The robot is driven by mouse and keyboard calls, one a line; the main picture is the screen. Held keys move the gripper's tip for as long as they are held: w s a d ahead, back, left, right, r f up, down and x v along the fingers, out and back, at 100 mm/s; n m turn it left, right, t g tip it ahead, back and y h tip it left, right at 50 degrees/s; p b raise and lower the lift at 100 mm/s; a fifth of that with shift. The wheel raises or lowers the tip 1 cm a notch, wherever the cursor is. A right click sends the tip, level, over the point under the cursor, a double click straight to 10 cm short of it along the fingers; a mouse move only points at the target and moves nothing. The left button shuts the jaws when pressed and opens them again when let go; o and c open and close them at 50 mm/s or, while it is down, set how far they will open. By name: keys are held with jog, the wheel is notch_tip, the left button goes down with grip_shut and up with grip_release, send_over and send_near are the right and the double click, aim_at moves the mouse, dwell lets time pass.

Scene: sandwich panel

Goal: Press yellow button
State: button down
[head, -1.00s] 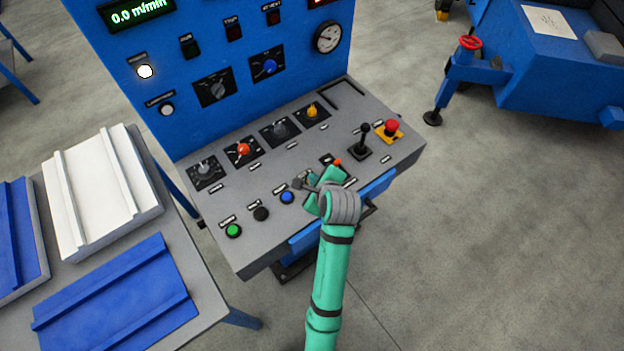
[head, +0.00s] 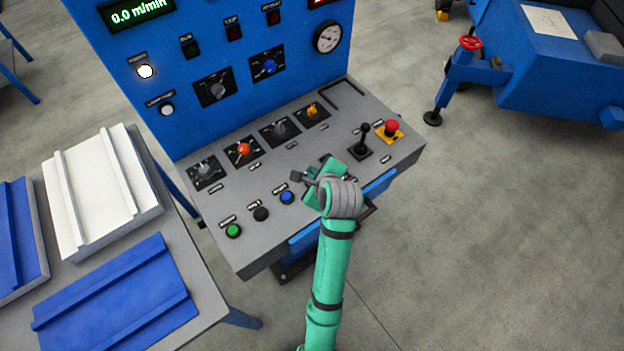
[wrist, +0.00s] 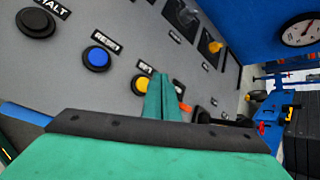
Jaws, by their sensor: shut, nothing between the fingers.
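The yellow button (wrist: 141,83) shows in the wrist view on the grey sloping panel, partly covered by my fingers. In the head view it is hidden behind my gripper. My gripper (wrist: 162,78) is shut and empty, its fingertips over the right part of the button; I cannot tell whether they touch it. In the head view my gripper (head: 313,173) is over the front row of the panel (head: 235,190), right of the blue button (head: 287,197).
A black button (head: 261,213) and a green button (head: 233,230) lie farther left. A black joystick (head: 364,140) and a red emergency button (head: 392,127) stand at right. Knobs, one of them orange (head: 243,149), line the back. An orange-tipped part (wrist: 184,107) is close beside my fingers.

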jog(key=shift+r, duration=1.7)
jog(key=shift+w, duration=0.1)
